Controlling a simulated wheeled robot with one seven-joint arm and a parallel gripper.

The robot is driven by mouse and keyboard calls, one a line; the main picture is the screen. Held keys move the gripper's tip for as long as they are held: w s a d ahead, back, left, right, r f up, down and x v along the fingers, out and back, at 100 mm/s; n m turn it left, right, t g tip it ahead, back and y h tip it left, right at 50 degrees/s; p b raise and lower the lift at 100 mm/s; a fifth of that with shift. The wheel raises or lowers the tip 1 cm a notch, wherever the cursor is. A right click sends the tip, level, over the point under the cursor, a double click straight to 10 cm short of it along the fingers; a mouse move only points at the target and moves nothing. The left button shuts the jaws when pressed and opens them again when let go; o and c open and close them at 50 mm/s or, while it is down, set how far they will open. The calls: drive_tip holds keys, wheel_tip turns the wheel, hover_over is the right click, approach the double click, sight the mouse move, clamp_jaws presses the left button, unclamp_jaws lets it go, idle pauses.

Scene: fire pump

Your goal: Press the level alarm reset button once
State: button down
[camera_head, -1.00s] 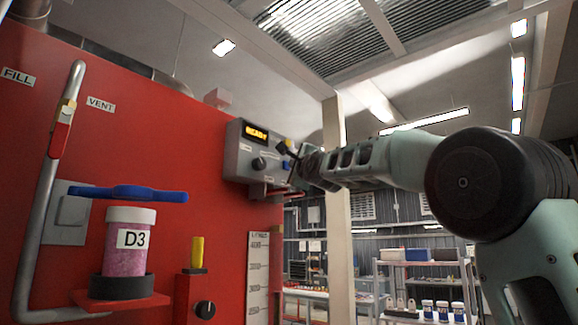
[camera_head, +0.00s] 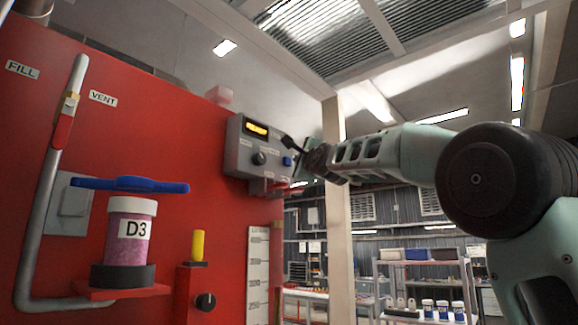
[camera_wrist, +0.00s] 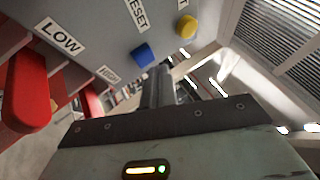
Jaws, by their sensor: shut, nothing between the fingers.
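The grey control box (camera_head: 240,150) is fixed to the red panel and has a lit orange display (camera_head: 256,129), whose text I cannot read clearly. A blue button (camera_head: 287,161) is on its face, beside a dark knob (camera_head: 258,158). In the wrist view the blue button (camera_wrist: 143,53) lies near a partly cut-off label ending in "ESET" (camera_wrist: 137,12), with a yellow button (camera_wrist: 186,26) to its right. My gripper (camera_head: 287,141) is shut and empty, just above and right of the blue button in the head view. Its fingertips (camera_wrist: 160,70) appear apart from both buttons.
A red lever (camera_wrist: 28,92) stands out beside the "LOW" label (camera_wrist: 60,38). On the red panel (camera_head: 130,110) are a vent pipe (camera_head: 45,190), a blue handle (camera_head: 130,186) above a pink "D3" jar (camera_head: 126,240), and a yellow post (camera_head: 198,246). A pale pillar (camera_head: 338,210) stands behind my arm.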

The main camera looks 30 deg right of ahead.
drive_tip(key=s+b, duration=0.1)
drive_tip(key=s+d+b, duration=0.1)
drive_tip(key=s+b, duration=0.2)
drive_tip(key=b, duration=0.1)
drive_tip(key=shift+s+d, duration=0.35)
idle(1.1)
